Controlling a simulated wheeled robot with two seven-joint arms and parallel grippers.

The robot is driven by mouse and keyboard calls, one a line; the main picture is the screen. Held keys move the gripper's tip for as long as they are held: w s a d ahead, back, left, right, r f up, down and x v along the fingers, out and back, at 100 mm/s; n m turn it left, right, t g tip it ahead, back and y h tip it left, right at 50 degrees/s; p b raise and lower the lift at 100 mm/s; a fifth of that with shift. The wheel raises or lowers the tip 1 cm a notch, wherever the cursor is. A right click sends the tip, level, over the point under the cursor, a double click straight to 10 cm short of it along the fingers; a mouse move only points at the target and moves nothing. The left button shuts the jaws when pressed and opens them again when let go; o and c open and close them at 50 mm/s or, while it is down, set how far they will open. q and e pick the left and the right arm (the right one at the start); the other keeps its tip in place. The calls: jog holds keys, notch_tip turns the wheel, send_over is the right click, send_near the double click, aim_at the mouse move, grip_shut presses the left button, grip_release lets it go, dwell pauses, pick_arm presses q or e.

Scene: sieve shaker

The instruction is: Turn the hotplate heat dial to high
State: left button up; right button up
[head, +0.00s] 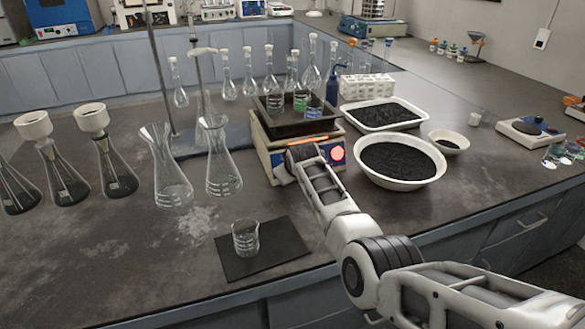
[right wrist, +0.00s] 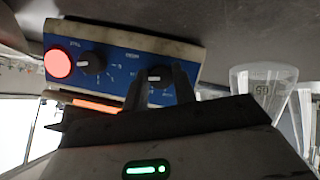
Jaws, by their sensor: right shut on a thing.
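The hotplate (head: 262,148) stands on the bench in the head view, with a dark tray of glassware on top. Its blue front panel (right wrist: 120,72) fills the upper left of the right wrist view. That panel carries a glowing red light (right wrist: 58,64) and two black dials with white pointer marks. One dial (right wrist: 92,62) is beside the light and free. My right gripper (right wrist: 160,88) is shut on the other dial (right wrist: 160,74), its fingers on either side. The printed labels are too blurred to read surely. In the head view my right gripper (head: 303,155) hides this dial.
A white bowl of black granules (head: 385,182) stands just right of the hotplate. Conical flasks (head: 222,170) stand to its left. A small beaker (head: 245,240) sits on a dark mat (head: 290,243) in front. The bench's front left is clear.

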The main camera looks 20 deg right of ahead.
pick_arm(q)
jog(key=shift+a, duration=0.1)
pick_arm(e)
jog(key=shift+f, duration=0.1)
jog(key=o, duration=0.9)
jog(key=shift+c, duration=0.2)
pick_arm(q)
jog(key=shift+s, duration=0.1)
pick_arm(e)
jog(key=shift+o, duration=0.7)
jog(key=shift+s+r+p, duration=0.35)
jog(key=shift+r+p, duration=0.05)
jog(key=shift+r, duration=0.1)
pick_arm(q)
jog(key=shift+a+r+p, duration=0.3)
jog(key=shift+r+p, duration=0.3)
jog(key=shift+p, duration=0.4)
pick_arm(e)
jog(key=v, duration=1.5)
pick_arm(q)
jog(key=shift+s+r, duration=0.1)
jog(key=shift+s, duration=0.05)
pick_arm(e)
jog(key=shift+f, duration=0.1)
